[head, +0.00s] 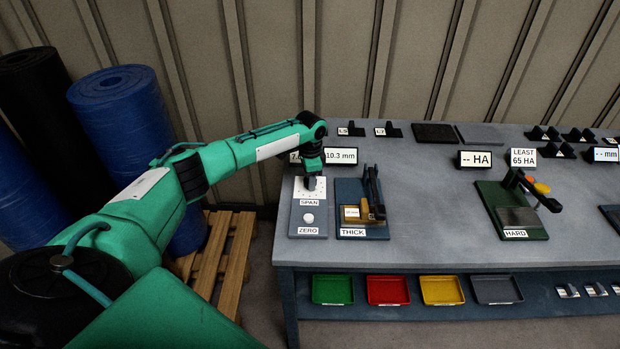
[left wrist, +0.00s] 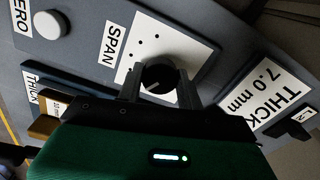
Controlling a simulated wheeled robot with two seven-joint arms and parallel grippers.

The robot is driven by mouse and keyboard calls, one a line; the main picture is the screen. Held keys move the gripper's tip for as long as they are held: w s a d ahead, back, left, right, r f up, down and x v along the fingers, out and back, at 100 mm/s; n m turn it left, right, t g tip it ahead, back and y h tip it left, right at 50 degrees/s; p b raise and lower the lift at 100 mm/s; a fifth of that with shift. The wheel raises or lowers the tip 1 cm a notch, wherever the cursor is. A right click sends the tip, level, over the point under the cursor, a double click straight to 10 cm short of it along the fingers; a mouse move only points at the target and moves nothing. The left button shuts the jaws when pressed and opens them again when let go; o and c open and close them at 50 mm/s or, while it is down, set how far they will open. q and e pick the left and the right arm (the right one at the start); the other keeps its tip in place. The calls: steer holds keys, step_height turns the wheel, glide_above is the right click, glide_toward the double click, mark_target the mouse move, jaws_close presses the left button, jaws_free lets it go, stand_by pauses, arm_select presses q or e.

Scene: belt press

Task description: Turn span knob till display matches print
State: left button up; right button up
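The span knob (left wrist: 158,77) is round and black on a white dial with dots, marked SPAN, in the left wrist view. My left gripper (head: 311,184) points down at the dial (head: 299,189) in the head view. Its fingers (left wrist: 160,90) lie against both sides of the knob, shut on it. The display (head: 341,156) reads 10.3 mm. The printed card (left wrist: 272,100) reads THICK 7.0 mm in the left wrist view; in the head view the arm partly hides it. My right gripper is not in view.
A white ZERO button (head: 308,218) sits on the same panel. The THICK gauge (head: 363,210) stands close on its right. A HARD tester (head: 514,213) is farther right, with clear bench (head: 430,200) between. Coloured trays (head: 388,290) lie below; rolls (head: 125,120) and a pallet (head: 222,260) stand left.

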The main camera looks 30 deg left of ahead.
arm_select(q)
steer(key=shift+r+n+p, duration=0.15)
steer(key=shift+n+p, duration=0.35)
steer(key=shift+p, duration=0.15)
steer(key=shift+n+p, duration=1)
steer(key=shift+p, duration=0.05)
steer(key=n+p, duration=0.2)
steer(key=n, duration=0.1)
steer(key=shift+n+p, duration=0.55)
steer(key=shift+n, duration=0.05)
steer(key=o, duration=0.8)
steer(key=shift+o, duration=1)
